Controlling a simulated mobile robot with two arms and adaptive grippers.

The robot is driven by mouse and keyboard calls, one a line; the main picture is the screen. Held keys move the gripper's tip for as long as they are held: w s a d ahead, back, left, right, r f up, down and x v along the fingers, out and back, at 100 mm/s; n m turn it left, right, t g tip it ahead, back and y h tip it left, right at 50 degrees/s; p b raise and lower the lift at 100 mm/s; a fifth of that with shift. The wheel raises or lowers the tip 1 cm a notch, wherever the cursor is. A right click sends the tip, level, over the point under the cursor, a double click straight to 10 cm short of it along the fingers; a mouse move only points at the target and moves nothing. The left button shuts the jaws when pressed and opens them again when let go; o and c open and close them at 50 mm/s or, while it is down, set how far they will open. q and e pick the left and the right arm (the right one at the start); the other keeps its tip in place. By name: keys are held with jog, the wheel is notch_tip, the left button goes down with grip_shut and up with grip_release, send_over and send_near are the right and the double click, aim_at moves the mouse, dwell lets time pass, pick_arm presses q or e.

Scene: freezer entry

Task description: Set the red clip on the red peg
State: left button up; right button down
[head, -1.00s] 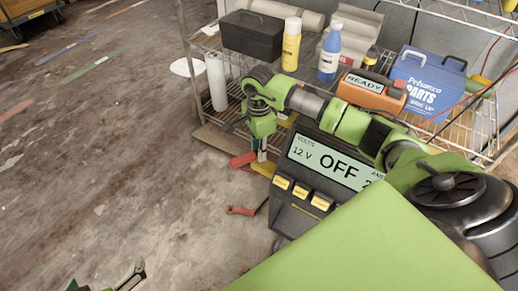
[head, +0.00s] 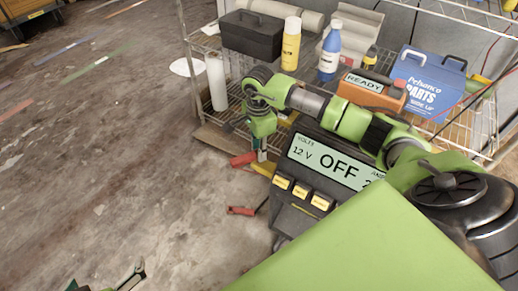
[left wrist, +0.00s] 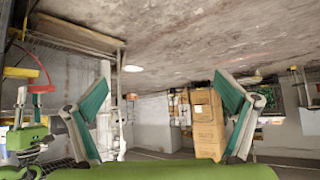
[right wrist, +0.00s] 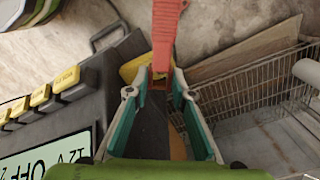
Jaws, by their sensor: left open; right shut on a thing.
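My right gripper (head: 262,154) is beside the far left side of the charger (head: 320,165). It is shut on a red clip (head: 243,159), whose handle sticks out to the left. In the right wrist view the red clip (right wrist: 168,30) points away from between the fingertips (right wrist: 157,82). A second red piece (head: 241,210) shows lower down, left of the charger; I cannot tell whether it is a clip or the red peg. My left gripper (head: 105,283) is at the bottom left edge, and its wrist view shows the fingers (left wrist: 162,85) spread and empty.
A yellow piece (right wrist: 133,68) lies just behind the held clip. The charger's display reads OFF. A wire rack (head: 215,125) with bottles, a black toolbox (head: 252,36), an orange READY box (head: 370,90) and a blue parts box (head: 428,82) stands behind.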

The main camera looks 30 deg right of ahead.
pick_arm(q)
jog(key=shift+w+r, duration=0.1)
jog(key=shift+w, duration=0.05)
jog(key=shift+w+d+r+t, duration=0.3)
jog(key=shift+w+r+t, duration=0.3)
jog(key=shift+w+r, duration=0.15)
pick_arm(e)
jog(key=shift+f, duration=0.2)
pick_arm(q)
jog(key=shift+w+d, duration=0.1)
pick_arm(e)
jog(key=shift+f, duration=0.1)
pick_arm(q)
jog(key=shift+w+r+h, duration=0.15)
jog(key=shift+r+h, duration=0.05)
jog(key=shift+h, duration=0.1)
jog(key=shift+w+d+r+t+b, duration=0.2)
jog(key=shift+w+r+t+b, duration=0.05)
jog(key=shift+r+t+b, duration=0.15)
pick_arm(e)
jog(key=shift+f, duration=0.15)
pick_arm(q)
jog(key=shift+w+d+r, duration=0.1)
jog(key=shift+w+r, duration=0.15)
pick_arm(e)
jog(key=shift+f, duration=0.1)
pick_arm(q)
jog(key=shift+t, duration=0.3)
